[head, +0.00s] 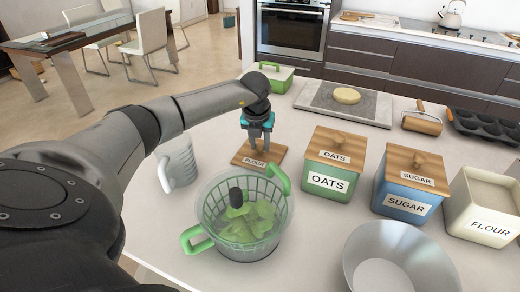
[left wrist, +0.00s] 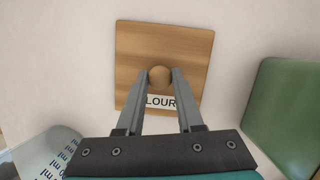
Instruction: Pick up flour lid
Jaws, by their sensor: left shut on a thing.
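The flour lid (head: 245,153) is a square wooden board with a round knob and a FLOUR label, lying on or very near the white counter. My left gripper (head: 258,146) points down over it and is shut on its knob. In the left wrist view, the lid (left wrist: 190,50) fills the upper middle, and the fingers of my left gripper (left wrist: 160,84) sit on both sides of the round knob. The cream flour canister (head: 485,205) stands open, without a lid, at the right edge of the head view. My right gripper is not in view.
The oats canister (head: 332,180) and sugar canister (head: 405,195) stand right of the lid. A green-handled salad spinner (head: 215,235), a measuring jug (head: 177,162) and a metal bowl (head: 385,250) are nearby. A rolling pin (head: 422,124) and dough board (head: 330,106) lie behind.

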